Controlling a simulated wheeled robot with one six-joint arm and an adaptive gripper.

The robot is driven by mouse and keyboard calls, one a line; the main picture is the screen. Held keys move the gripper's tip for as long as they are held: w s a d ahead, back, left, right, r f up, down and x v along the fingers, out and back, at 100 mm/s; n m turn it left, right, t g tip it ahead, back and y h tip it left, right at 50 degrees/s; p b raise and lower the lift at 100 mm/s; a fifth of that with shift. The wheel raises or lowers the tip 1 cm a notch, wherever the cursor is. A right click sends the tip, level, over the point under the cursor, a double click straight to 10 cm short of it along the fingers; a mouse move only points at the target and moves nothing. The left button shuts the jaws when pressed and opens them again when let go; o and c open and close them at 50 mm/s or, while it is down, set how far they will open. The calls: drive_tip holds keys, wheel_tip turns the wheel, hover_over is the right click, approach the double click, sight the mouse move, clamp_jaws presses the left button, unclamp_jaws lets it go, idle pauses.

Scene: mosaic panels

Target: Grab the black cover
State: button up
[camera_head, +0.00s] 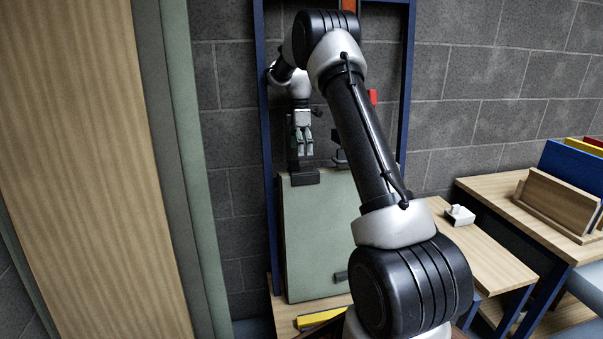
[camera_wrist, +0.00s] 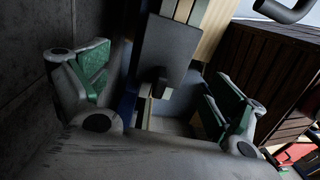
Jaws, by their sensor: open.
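My gripper (camera_head: 303,152) hangs with its fingers pointing down, over the top edge of a grey-green panel. A black piece (camera_head: 305,179) sits on that top edge just below the fingers; it may be the black cover. In the wrist view my gripper (camera_wrist: 158,92) is open, its two green-padded fingers wide apart. A dark grey block (camera_wrist: 168,48) with a small black knob lies in the gap between them, with no clear contact on either finger. I cannot tell for certain that it is the same black piece.
The grey-green panel (camera_head: 318,240) stands upright inside a blue frame (camera_head: 265,120) against a grey block wall. Another dark piece (camera_head: 340,158) is to the right, partly behind my arm. A wooden table (camera_head: 480,250) with a small white object (camera_head: 459,215) stands at right.

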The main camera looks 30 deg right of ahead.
sight(304, 169)
drive_tip(key=f, duration=0.2)
drive_tip(key=s+f, duration=0.1)
drive_tip(key=f, duration=0.2)
drive_tip(key=s+f, duration=0.1)
drive_tip(key=f, duration=0.1)
drive_tip(key=shift+f, duration=0.3)
drive_tip(key=shift+w, duration=0.1)
drive_tip(key=shift+c, duration=0.2)
drive_tip(key=c, duration=1.1)
